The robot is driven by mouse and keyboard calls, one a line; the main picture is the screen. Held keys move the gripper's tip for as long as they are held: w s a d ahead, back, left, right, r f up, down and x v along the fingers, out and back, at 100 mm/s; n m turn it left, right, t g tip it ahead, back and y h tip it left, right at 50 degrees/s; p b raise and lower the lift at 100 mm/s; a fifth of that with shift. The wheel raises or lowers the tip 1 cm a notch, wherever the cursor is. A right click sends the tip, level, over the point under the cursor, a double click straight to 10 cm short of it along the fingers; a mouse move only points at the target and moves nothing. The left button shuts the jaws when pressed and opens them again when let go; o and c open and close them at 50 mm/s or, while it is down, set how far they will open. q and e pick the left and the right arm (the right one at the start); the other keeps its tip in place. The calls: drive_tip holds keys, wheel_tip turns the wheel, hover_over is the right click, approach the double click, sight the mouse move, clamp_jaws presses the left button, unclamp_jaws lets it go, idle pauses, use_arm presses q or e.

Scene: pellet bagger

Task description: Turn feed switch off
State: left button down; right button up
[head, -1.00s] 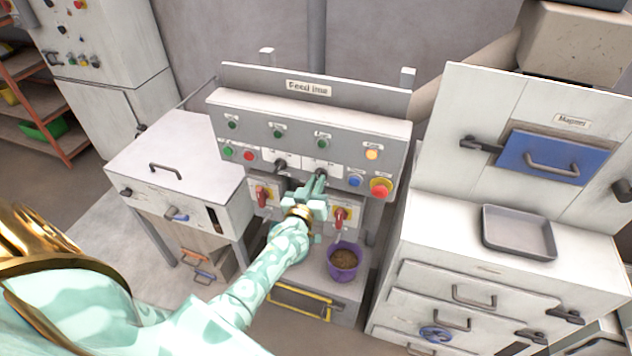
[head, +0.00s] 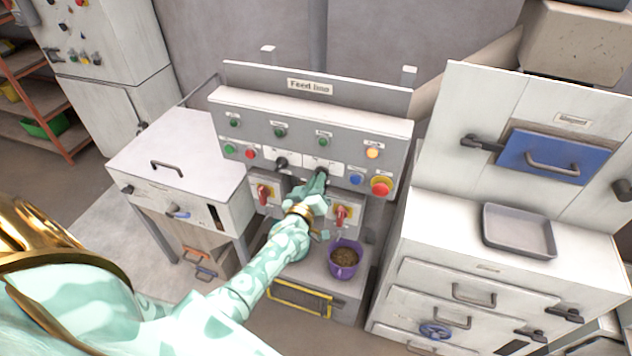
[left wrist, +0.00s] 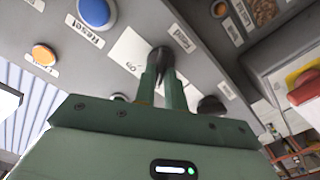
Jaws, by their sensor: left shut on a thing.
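The feed switch (left wrist: 159,58) is a black rotary knob on a white plate, next to a "Feed" label in the left wrist view. In the head view its dark knob (head: 322,172) shows on the panel's right white plate, partly hidden by my gripper. My left gripper (head: 319,180) reaches up to it from below. In the left wrist view its two green fingers (left wrist: 163,80) are shut on the knob, one on each side. The knob's exact pointing is hard to read. My right gripper is not in view.
A second black knob (head: 281,163) sits to the left. A blue button (head: 355,178) and a red mushroom button (head: 381,187) sit to the right. Red handles (head: 264,194) are lower on the panel. A purple cup (head: 344,262) of pellets stands below.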

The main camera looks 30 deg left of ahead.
use_arm(q)
drive_tip(key=shift+f, duration=0.1)
drive_tip(key=c, duration=1.5)
unclamp_jaws()
drive_tip(key=shift+o, duration=0.2)
drive_tip(key=v, duration=1.6)
drive_tip(key=shift+d, duration=0.2)
